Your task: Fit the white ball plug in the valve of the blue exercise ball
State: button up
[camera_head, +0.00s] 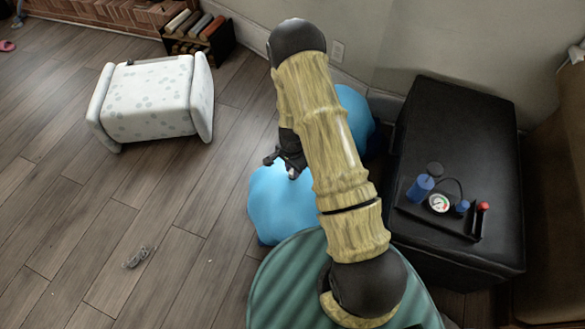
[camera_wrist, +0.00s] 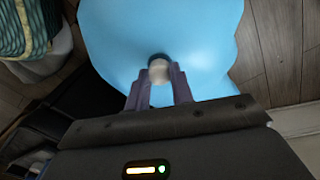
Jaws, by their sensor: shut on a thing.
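The blue exercise ball (camera_head: 272,207) is on the wooden floor, partly hidden behind my arm. Its light blue surface fills the upper middle of the wrist view (camera_wrist: 115,35). A dark round spot, seemingly the valve (camera_wrist: 158,57), shows on the ball just beyond my fingertips. My gripper (camera_head: 291,166) is close over the ball. In the wrist view my gripper (camera_wrist: 159,78) is shut on the white ball plug (camera_wrist: 158,70). The plug's far end is at the dark spot. I cannot tell whether it is inside the valve or only in front of it.
A black ottoman (camera_head: 448,105) at the right bears a tray with a gauge (camera_head: 438,203) and a blue cylinder (camera_head: 420,188). A green striped seat (camera_head: 285,290) is in front. A white spotted stool (camera_head: 150,98) stands left; the floor between is mostly clear.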

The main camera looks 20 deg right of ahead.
jog(key=shift+f, duration=0.4)
jog(key=o, duration=1)
jog(key=shift+o, duration=0.2)
jog(key=shift+r, duration=0.15)
notch_tip(320, 180, up, 17)
jog(key=p, duration=0.4)
jog(key=shift+r, duration=0.15)
